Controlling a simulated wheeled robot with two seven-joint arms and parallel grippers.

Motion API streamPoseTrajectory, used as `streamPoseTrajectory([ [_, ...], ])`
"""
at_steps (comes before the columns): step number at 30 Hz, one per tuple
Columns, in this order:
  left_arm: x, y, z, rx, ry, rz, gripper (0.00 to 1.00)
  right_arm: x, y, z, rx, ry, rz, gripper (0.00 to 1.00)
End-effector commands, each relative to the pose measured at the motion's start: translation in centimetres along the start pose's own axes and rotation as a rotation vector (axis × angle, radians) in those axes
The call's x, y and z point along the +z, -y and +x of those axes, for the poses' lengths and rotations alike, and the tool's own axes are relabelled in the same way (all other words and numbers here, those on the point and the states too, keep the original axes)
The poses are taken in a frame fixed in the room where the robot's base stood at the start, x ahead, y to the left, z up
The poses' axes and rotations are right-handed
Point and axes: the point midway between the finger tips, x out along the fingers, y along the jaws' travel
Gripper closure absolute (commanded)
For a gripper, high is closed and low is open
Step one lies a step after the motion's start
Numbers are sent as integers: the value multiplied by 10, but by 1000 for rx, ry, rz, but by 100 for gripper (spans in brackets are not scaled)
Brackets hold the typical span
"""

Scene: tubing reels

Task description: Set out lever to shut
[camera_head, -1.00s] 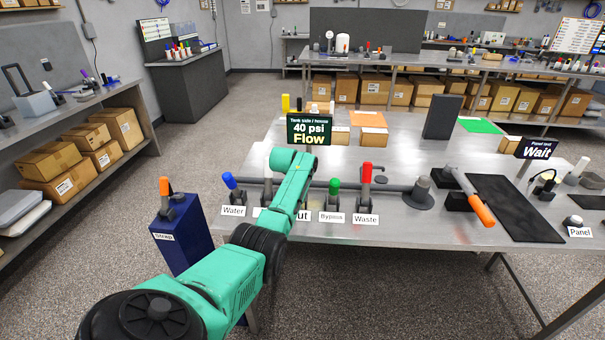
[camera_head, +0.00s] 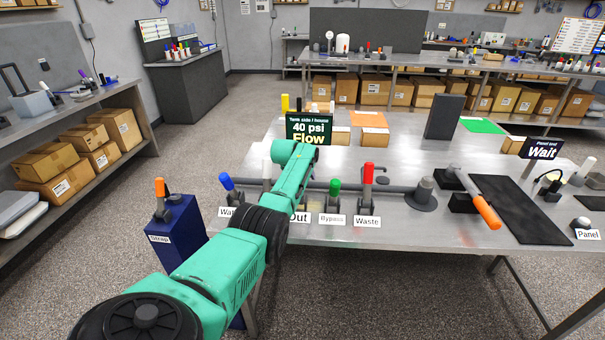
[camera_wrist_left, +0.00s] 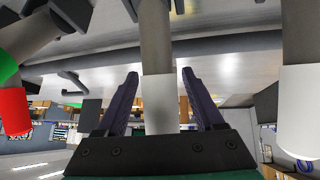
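The label reading Out (camera_head: 301,217) shows at the bench's front edge, partly covered by my arm. The out lever is hidden behind my arm in the head view. In the left wrist view, which is upside down, a grey lever with a white grip (camera_wrist_left: 159,100) stands between the fingers of my left gripper (camera_wrist_left: 160,73). The fingers are apart, with a gap on each side of it. A second white-gripped lever (camera_wrist_left: 300,110) is close at the right. A white grip (camera_head: 267,171) left of my arm shows in the head view. My right gripper is out of view.
The blue water lever (camera_head: 227,182) is to the left; the green bypass lever (camera_head: 335,188) and red waste lever (camera_head: 368,174) are to the right, all close by. A sign (camera_head: 309,129) reads 40 psi Flow. An orange-handled lever (camera_head: 486,211) lies further right.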

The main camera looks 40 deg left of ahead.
Motion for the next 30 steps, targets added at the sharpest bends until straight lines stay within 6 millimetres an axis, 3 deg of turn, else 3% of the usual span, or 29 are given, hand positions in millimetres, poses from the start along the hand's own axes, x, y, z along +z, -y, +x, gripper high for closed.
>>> streamPoseTrajectory([
  [8,-4,0,-3,-1,-8,1,31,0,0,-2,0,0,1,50],
  [14,-6,-1,-17,1,-10,4,31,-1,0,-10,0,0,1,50],
  [23,-4,1,-56,-2,-11,1,31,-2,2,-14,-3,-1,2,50],
  [30,-2,1,-104,-1,-9,0,31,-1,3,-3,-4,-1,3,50],
])
